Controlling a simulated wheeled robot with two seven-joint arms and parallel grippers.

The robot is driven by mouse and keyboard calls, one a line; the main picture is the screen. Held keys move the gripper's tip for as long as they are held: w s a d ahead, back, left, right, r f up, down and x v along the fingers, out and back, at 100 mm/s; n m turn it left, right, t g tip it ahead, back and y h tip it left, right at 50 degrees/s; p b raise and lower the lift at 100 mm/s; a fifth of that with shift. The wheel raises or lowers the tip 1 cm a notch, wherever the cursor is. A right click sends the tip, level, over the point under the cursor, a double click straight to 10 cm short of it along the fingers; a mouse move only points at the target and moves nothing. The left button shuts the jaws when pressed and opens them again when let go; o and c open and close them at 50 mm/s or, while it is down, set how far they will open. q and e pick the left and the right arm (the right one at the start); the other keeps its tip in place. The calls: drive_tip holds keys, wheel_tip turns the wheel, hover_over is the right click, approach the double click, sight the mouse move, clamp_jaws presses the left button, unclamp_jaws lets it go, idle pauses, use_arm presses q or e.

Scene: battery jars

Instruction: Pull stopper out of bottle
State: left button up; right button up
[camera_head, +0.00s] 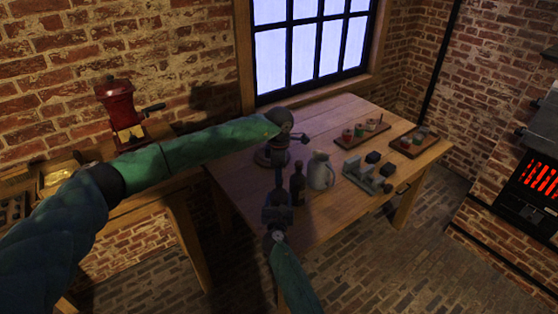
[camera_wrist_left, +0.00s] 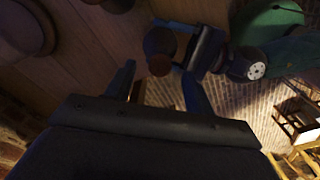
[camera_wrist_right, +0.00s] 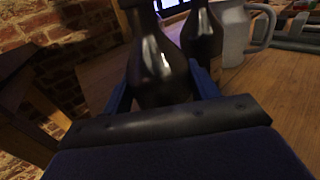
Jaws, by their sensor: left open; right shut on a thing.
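A dark bottle (camera_wrist_right: 160,65) stands upright between the fingers of my right gripper (camera_wrist_right: 162,88), which is shut on it; the right gripper (camera_head: 277,200) also shows low in the head view. In the left wrist view, the bottle is seen from above, with a round brown top, apparently the stopper (camera_wrist_left: 158,66), nearest the camera. My left gripper (camera_wrist_left: 158,88) is open, its fingers apart on either side of that top, with a gap visible. Whether the stopper is seated in the neck is too dark to tell.
A second dark bottle (camera_head: 298,186) and a pale jug (camera_head: 321,171) stand close to the right. A dark round-based device (camera_head: 268,156) stands behind on the wooden table (camera_head: 338,211). A metal fixture (camera_head: 365,177) and trays of small jars (camera_head: 361,133) lie farther right.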

use_arm(q)
drive_tip(key=shift+f, duration=1.1)
drive_tip(key=shift+c, duration=0.2)
clamp_jaws()
drive_tip(key=shift+r, duration=0.35)
drive_tip(key=shift+r, duration=0.35)
drive_tip(key=shift+r, duration=0.45)
drive_tip(key=shift+r, duration=1.95)
use_arm(e)
drive_tip(key=o, duration=1.5)
drive_tip(key=shift+c, duration=0.2)
